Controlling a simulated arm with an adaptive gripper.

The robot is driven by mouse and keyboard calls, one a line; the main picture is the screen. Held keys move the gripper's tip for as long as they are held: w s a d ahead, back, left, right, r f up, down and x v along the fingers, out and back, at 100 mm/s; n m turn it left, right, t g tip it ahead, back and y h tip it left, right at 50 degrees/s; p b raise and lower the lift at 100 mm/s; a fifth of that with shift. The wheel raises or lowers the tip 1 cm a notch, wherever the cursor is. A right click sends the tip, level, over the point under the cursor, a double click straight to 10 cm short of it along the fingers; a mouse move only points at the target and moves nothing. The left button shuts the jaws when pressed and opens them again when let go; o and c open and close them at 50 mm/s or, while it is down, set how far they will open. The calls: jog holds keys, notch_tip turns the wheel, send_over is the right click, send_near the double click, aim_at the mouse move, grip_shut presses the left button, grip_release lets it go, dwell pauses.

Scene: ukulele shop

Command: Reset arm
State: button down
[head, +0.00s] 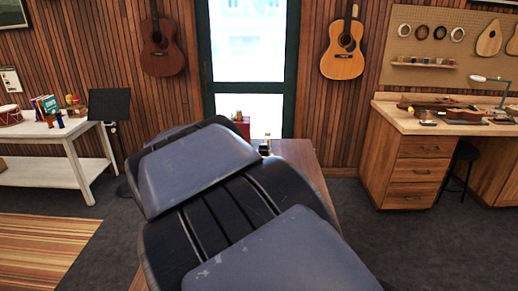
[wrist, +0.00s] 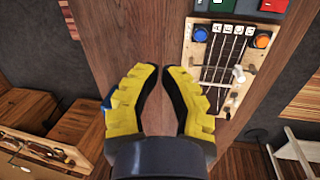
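My gripper (wrist: 162,72) shows in the wrist view, with two yellow ridged fingers and dark inner pads. The fingers stand apart with bare wood visible between them, and nothing is held. It is above a brown wooden table (wrist: 125,35). A small blue patch shows at the outer edge of the left finger; what it belongs to is hidden. In the head view my grey and black arm fills the middle and hides most of the table (head: 302,158) and my gripper.
A pale panel (wrist: 202,62) with slots, a blue knob (wrist: 200,34) and an orange knob (wrist: 262,40) lies right of the gripper. A red box (wrist: 273,5) is beyond it. A workbench (head: 400,125) stands right, a white table (head: 60,133) left. Dark floor between is clear.

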jog(key=s+d+r+y, duration=0.1)
jog(key=s+d+r, duration=0.2)
jog(key=s+d, duration=0.6)
jog(key=s+d+n+g+y, duration=0.1)
jog(key=s+d, duration=0.6)
jog(key=s, duration=0.2)
jog(key=shift+s+f, duration=0.15)
jog(key=shift+f, duration=0.05)
jog(key=shift+d, duration=0.1)
